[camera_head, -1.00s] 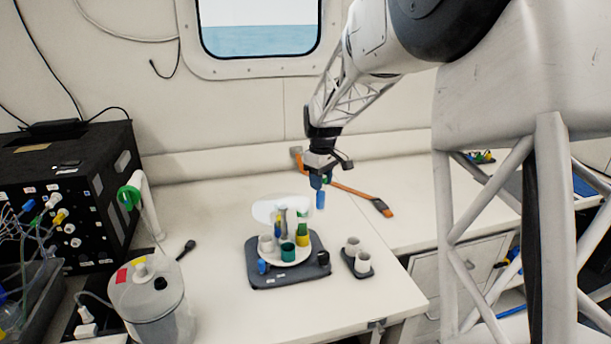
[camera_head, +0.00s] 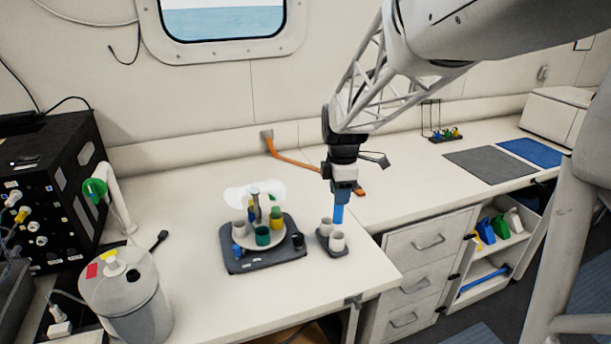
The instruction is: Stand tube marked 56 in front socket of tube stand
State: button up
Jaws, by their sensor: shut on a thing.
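My gripper (camera_head: 341,190) is shut on a blue tube (camera_head: 338,214), which hangs upright below it. The tube's number cannot be read at this size. The tube stand (camera_head: 324,244) is a small dark base with two pale grey sockets, a front one (camera_head: 337,244) and a rear one (camera_head: 326,227). In the picture the tube's lower end is just above the front socket's rim and beside the rear socket. It appears clear of the socket, but the exact gap in depth cannot be told.
Left of the stand is a dark base (camera_head: 268,262) with a round tray of coloured cups and a clear disc (camera_head: 254,193). A grey canister (camera_head: 128,300) stands at front left. An orange-handled tool (camera_head: 290,160) lies behind. The bench's front edge (camera_head: 385,280) is close by on the right.

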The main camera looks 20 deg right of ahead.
aim_at(339, 215)
jog(key=shift+s, duration=0.2)
jog(key=shift+f, duration=0.15)
dwell(0.3)
jog(key=shift+f, duration=1.3)
jog(key=shift+f, duration=2.2)
dwell(2.3)
jog(key=o, duration=1.2)
jog(key=shift+c, duration=0.6)
jog(key=shift+r, duration=0.15)
